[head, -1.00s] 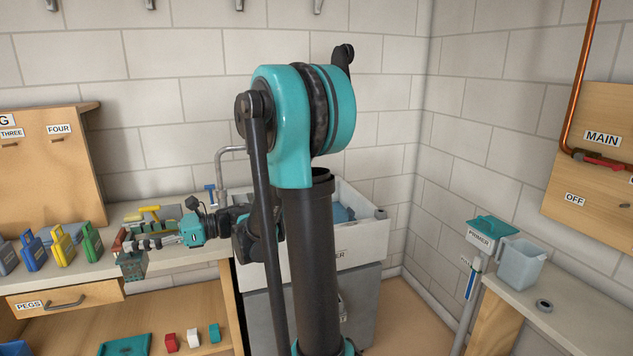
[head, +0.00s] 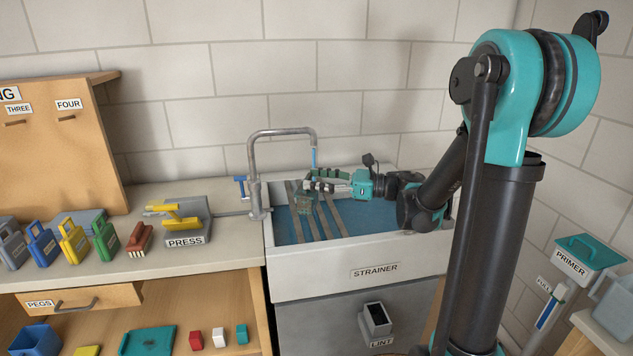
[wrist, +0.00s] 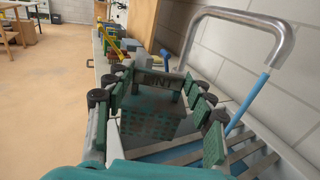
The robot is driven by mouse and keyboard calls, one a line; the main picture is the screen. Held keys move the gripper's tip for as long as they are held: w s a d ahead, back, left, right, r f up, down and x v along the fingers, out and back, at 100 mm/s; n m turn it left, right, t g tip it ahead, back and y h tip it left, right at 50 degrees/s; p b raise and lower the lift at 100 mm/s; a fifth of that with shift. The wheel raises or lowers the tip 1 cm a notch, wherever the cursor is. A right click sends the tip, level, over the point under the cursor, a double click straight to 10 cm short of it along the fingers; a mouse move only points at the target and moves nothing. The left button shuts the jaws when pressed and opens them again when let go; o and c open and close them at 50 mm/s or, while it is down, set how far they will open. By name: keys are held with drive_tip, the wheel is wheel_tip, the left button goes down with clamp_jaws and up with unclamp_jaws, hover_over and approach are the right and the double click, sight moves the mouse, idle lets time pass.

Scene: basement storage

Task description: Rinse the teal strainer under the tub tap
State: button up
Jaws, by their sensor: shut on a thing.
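My gripper (head: 308,186) is over the tub (head: 340,260), shut on the teal strainer (head: 304,207). In the wrist view the strainer (wrist: 150,124) is a dark teal mesh basket, hanging between the fingers with a lettered plate at its top. Part of it is hidden by the fingers. The tap (head: 283,132) arches over the tub, and a blue water stream (head: 314,157) comes from its spout. In the wrist view the stream (wrist: 247,104) passes to the right of the strainer. I cannot tell whether water touches it.
Grey slats (head: 322,218) cross the tub above blue water. The blue tap handle (head: 240,186) is left of the tap. A press (head: 183,225), a red brush (head: 140,238) and coloured jugs stand on the left bench. A lint box (head: 375,318) is on the tub's front.

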drive_tip(key=w+f, duration=0.2)
drive_tip(key=w, duration=1)
drive_tip(key=shift+w+f, duration=0.2)
drive_tip(key=shift+f, duration=0.05)
drive_tip(key=shift+a, duration=0.1)
idle(0.4)
drive_tip(key=shift+d, duration=0.6)
drive_tip(key=shift+a, duration=0.15)
drive_tip(key=shift+a, duration=0.45)
drive_tip(key=shift+s, duration=0.1)
